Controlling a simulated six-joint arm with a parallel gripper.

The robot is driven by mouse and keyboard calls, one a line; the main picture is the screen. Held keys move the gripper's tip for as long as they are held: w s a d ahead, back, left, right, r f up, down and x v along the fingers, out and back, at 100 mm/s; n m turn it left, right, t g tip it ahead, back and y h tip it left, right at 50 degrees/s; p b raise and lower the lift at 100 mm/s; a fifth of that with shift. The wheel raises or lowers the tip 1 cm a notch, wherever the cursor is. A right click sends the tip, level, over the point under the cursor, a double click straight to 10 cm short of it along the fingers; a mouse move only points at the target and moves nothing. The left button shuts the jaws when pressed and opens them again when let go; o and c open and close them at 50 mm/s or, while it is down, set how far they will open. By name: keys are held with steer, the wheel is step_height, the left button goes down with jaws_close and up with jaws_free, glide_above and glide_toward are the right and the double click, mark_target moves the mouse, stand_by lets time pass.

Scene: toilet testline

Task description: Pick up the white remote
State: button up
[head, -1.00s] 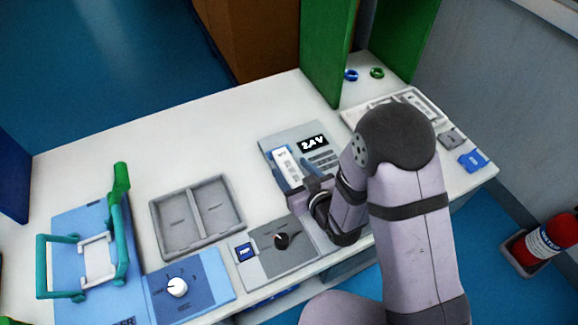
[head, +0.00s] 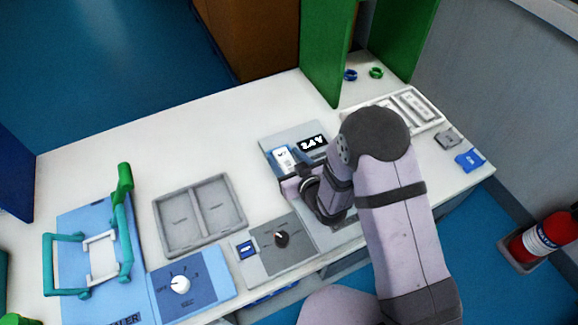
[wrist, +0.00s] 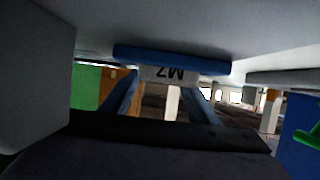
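A white remote (head: 283,157) lies in a blue holder on the left of a grey tester (head: 297,134) with a black display. My gripper (head: 293,185) is at the remote's near end and hides its lower part in the head view. In the wrist view, a white end marked "M7" (wrist: 168,75), apparently the remote's, shows under a blue bar (wrist: 172,58). Two blue slanted parts, likely my fingers (wrist: 160,103), reach toward it from either side. I cannot tell whether they touch it or have closed on it.
A grey two-part tray (head: 200,217) and a dial panel (head: 278,262) lie left of my arm. A white tray (head: 437,122) holding white pieces is behind it. Green panels (head: 323,60) stand at the back. Bare table lies behind the grey tray.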

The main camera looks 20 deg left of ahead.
mark_target(286, 161)
steer(key=c, duration=1)
steer(key=shift+r, duration=0.15)
steer(key=shift+r+b, duration=0.55)
steer(key=shift+r, duration=4.35)
